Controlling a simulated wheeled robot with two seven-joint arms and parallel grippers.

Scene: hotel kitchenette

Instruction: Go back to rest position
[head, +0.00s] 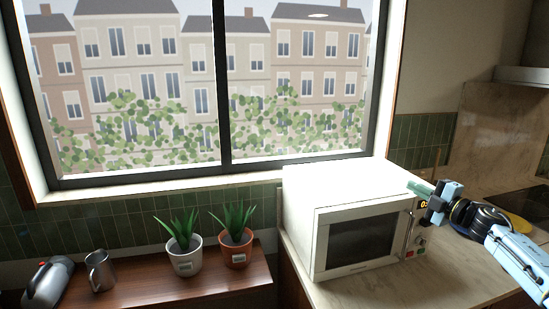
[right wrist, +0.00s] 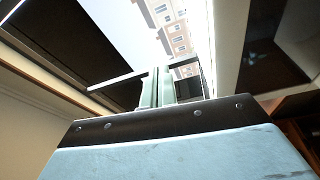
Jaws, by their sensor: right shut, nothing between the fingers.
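My right gripper (head: 418,189) is in front of the upper right corner of the white microwave (head: 330,192), near its control panel. Its pale green fingers are shut with nothing between them; they also show in the right wrist view (right wrist: 158,90). I cannot tell whether the fingertips touch the microwave. The microwave door looks closed, and the gripper hides part of the panel. My right arm comes in from the right edge over the counter. My left gripper is not in view.
The microwave stands on a marble counter (head: 425,281). On the wooden shelf (head: 130,290) at left are a kettle (head: 47,283), a metal jug (head: 100,271) and two potted plants (head: 184,255) (head: 236,248). A yellow round thing (head: 517,228) lies behind my right arm. A dark cooktop (head: 526,203) is at right.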

